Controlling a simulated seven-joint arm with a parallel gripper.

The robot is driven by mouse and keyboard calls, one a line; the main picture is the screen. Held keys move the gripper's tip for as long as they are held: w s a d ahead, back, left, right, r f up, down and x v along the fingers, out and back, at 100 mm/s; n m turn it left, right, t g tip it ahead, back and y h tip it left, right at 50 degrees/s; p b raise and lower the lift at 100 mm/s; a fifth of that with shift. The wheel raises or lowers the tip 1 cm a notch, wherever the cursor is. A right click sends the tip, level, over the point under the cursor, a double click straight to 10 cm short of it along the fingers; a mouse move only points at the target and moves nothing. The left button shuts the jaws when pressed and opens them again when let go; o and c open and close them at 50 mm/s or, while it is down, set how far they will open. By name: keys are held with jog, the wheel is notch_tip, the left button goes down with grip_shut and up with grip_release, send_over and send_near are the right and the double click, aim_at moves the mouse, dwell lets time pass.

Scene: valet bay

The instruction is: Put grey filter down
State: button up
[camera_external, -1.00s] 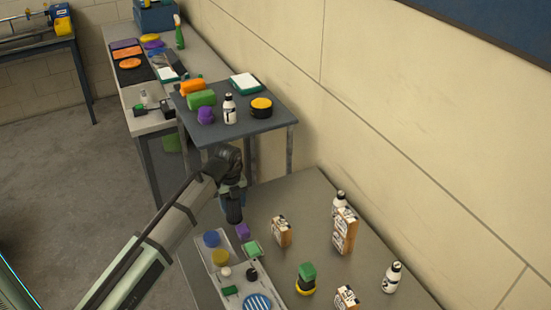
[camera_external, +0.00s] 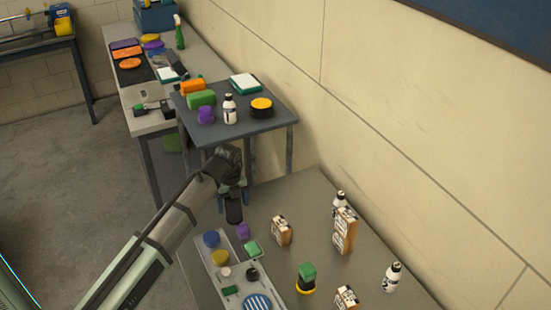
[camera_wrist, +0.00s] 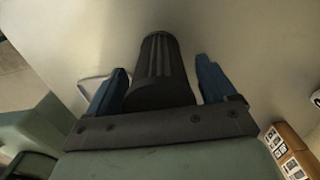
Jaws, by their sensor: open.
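The grey filter (camera_wrist: 157,72) is a dark, ribbed cylinder in the wrist view. It lies between the two blue fingers of my gripper (camera_wrist: 160,66), close to the left finger, with a clear gap to the right finger. My gripper is open around it. In the external view my gripper (camera_external: 232,197) is low over the far left end of the grey table (camera_external: 290,205), and the dark filter (camera_external: 234,211) shows between the blue fingers. Whether its lower end touches the table is hard to tell.
A grey tray (camera_external: 238,276) with colored pieces lies just in front. A purple piece (camera_external: 243,231) is close to my gripper. Boxes (camera_external: 281,231) and bottles (camera_external: 391,277) stand to the right. A raised dark stand (camera_external: 245,118) with several items is behind.

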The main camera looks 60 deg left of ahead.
notch_tip(320, 180, up, 12)
dwell(0.6)
jog(key=shift+w+d, duration=0.1)
